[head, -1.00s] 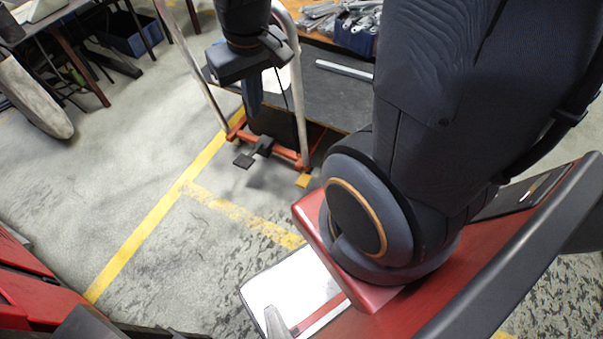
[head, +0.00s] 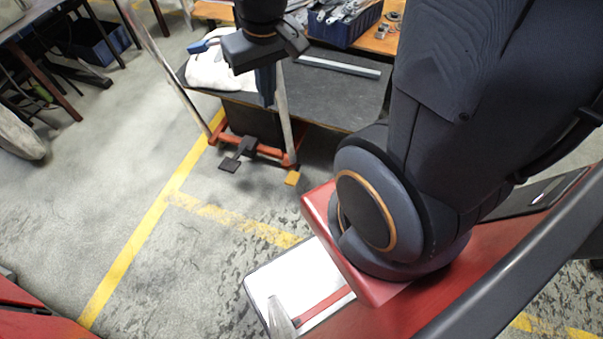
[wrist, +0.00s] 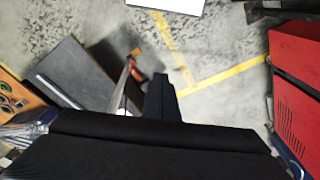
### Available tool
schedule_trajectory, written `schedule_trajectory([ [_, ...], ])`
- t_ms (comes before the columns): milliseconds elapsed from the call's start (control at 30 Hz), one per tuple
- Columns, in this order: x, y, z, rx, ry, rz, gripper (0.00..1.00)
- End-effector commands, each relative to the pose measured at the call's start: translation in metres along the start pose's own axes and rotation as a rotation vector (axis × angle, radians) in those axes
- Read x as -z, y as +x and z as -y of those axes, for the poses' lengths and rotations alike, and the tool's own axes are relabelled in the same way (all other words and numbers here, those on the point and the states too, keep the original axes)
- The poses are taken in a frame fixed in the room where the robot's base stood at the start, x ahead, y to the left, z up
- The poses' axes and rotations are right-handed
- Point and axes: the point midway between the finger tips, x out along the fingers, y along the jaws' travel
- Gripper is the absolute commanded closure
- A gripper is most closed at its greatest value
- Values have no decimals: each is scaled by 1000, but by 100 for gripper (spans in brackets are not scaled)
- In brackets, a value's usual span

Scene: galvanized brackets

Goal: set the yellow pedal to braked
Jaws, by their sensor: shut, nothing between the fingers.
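The small yellow pedal (head: 292,177) sits low at the right end of the orange base (head: 255,147) of a platform cart, close to the floor. Two black pads (head: 230,164) stick out at the base's middle. In the wrist view a small yellow-orange spot, likely the pedal (wrist: 136,51), shows beside the cart's end. My gripper (head: 266,102) points down, shut and empty, in front of the cart's deck and apart from the pedal. In the wrist view its dark fingers (wrist: 158,80) show at centre. Whether the pedal is up or down is too small to tell.
The cart's dark deck (head: 335,100) carries a grey bar (head: 338,66) and a white cloth (head: 208,70). The cart's upright handle (head: 150,55) rises near my gripper. A blue bin (head: 345,25) of metal parts stands behind. Floor in front of the pedals is clear, with yellow lines (head: 150,215).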

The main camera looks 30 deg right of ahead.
Motion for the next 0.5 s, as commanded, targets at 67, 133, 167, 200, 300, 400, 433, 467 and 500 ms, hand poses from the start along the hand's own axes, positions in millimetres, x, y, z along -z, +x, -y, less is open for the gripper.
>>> schedule_trajectory([
  [67, 0, 0, 0, 0, 0, 0, 100],
  [133, 0, 0, 0, 0, 0, 0, 100],
  [167, 0, 0, 0, 0, 0, 0, 100],
  [200, 0, 0, 0, 0, 0, 0, 100],
  [300, 2, 5, 0, 3, 4, 0, 100],
  [400, 9, 22, 0, 12, 23, -1, 100],
  [433, 13, 30, 1, 17, 34, -2, 100],
  [467, 17, 40, 0, 22, 46, -3, 100],
  [500, 23, 54, 0, 30, 63, -5, 100],
])
